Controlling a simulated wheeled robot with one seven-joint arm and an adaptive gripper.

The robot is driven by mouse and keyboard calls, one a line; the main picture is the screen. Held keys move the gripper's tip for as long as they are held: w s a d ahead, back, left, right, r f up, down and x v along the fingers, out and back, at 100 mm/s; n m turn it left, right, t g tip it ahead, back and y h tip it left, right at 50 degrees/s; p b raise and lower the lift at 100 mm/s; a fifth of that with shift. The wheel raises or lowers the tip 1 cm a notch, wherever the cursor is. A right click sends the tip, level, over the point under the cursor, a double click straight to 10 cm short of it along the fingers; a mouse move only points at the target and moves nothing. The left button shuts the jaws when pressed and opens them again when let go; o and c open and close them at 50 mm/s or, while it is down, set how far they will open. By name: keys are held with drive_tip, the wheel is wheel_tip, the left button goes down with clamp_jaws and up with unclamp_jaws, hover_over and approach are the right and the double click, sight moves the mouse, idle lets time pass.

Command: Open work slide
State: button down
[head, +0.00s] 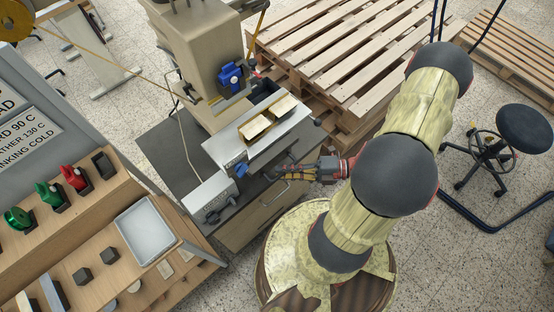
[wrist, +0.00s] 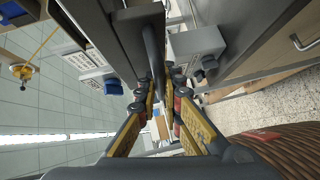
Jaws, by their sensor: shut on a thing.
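The work slide (head: 222,150) is a silver plate on the stamping press (head: 205,55), with two pale blocks in a brass-coloured frame (head: 267,119) on top. My gripper (head: 285,173) is at the front of the slide, just below its front edge. In the wrist view, my gripper (wrist: 164,95) has its fingers close together around the end of a dark curved handle bar (wrist: 150,48). The bar runs up along the slide's dark underside. The exact contact at the fingertips is partly hidden by the fingers.
A grey box with a dark knob (head: 215,212) stands left of my gripper. A cabinet (head: 262,220) with a drawer handle is below. A wooden bench with a grey tray (head: 146,232) is at left. Pallets (head: 340,50) lie behind, and a stool (head: 526,128) stands at right.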

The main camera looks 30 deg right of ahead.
drive_tip(key=shift+s+f, duration=0.15)
drive_tip(key=shift+s, duration=0.05)
drive_tip(key=c, duration=2.1)
unclamp_jaws()
drive_tip(key=shift+s, duration=0.15)
drive_tip(key=shift+o, duration=0.9)
drive_tip(key=shift+d, duration=0.1)
drive_tip(key=v, duration=1.2)
